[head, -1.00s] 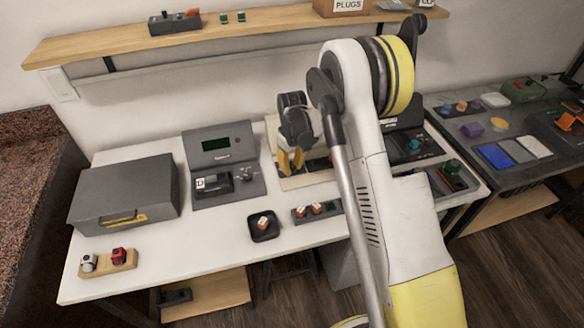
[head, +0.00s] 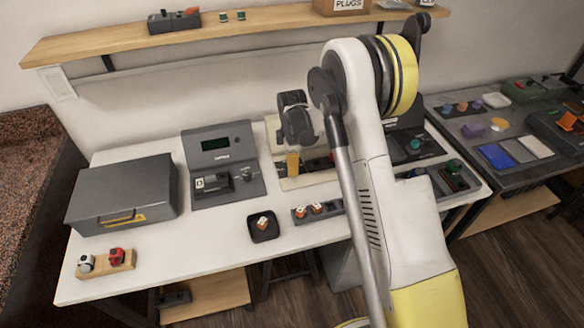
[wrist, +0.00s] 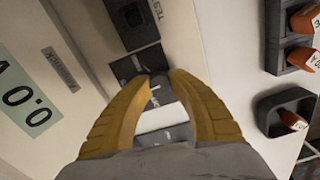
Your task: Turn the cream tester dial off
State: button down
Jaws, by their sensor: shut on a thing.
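The cream tester (head: 290,183) stands on the white bench, partly hidden behind my arm in the head view. A light mark shows on the dial. The fingers hide most of its edges, and its exact setting is unclear.
A grey tester (head: 222,160) with a knob and a grey case (head: 124,194) stand to the left. A small black tray (head: 264,230) with an orange-and-white piece and a strip of similar pieces (head: 317,210) lie in front. A shelf (head: 230,32) runs above.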

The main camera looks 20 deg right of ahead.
jog(key=n, duration=0.5)
jog(key=shift+n, duration=0.3)
jog(key=n, duration=0.5)
jog(key=shift+n, duration=0.3)
jog(key=c, duration=1.2)
grip_release()
jog(key=shift+o, duration=0.2)
notch_tip(320, 180, up, 12)
